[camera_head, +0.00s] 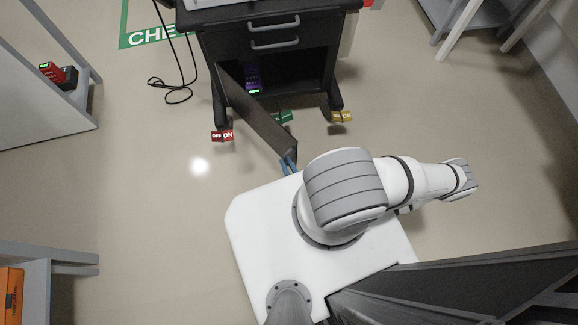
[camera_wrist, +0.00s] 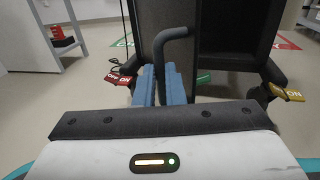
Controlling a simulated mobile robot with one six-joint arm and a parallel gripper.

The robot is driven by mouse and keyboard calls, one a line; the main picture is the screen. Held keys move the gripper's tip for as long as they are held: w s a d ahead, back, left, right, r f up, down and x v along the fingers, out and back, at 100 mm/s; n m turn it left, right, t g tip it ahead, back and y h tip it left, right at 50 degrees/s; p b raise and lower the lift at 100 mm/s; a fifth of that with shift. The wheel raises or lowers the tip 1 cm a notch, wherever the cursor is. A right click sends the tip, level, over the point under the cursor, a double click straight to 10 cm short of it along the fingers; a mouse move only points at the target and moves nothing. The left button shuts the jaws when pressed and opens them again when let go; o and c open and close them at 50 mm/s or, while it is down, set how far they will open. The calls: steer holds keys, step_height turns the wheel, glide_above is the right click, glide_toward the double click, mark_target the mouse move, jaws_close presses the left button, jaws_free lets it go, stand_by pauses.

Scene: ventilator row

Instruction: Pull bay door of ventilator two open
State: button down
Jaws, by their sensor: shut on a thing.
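The ventilator cart (camera_head: 265,25) is dark with drawers above an open lower bay (camera_head: 300,68). Its bay door (camera_head: 262,122) is swung well out from the left side towards me. In the wrist view the door (camera_wrist: 148,22) stands in front of me, with its dark bar handle (camera_wrist: 175,33) facing me. My gripper (camera_head: 288,163) is at the door's free edge. In the wrist view its blue fingers (camera_wrist: 160,88) are shut around the lower part of the handle. A purple item (camera_head: 252,78) with a green light sits inside the bay.
Red (camera_head: 222,136), green (camera_head: 283,117) and yellow (camera_head: 342,117) OFF/ON pedals are at the cart's feet. A black cable (camera_head: 178,92) lies on the floor at left. A shelf with a red device (camera_head: 52,72) stands far left. Floor left of the door is clear.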

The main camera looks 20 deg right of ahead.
steer(key=shift+a+r+n+y, duration=0.1)
steer(key=shift+a+n+y, duration=0.3)
steer(key=shift+a+y, duration=0.4)
steer(key=c, duration=1.5)
jaws_free()
steer(key=shift+r, duration=0.1)
step_height(320, 180, up, 10)
steer(key=p, duration=1)
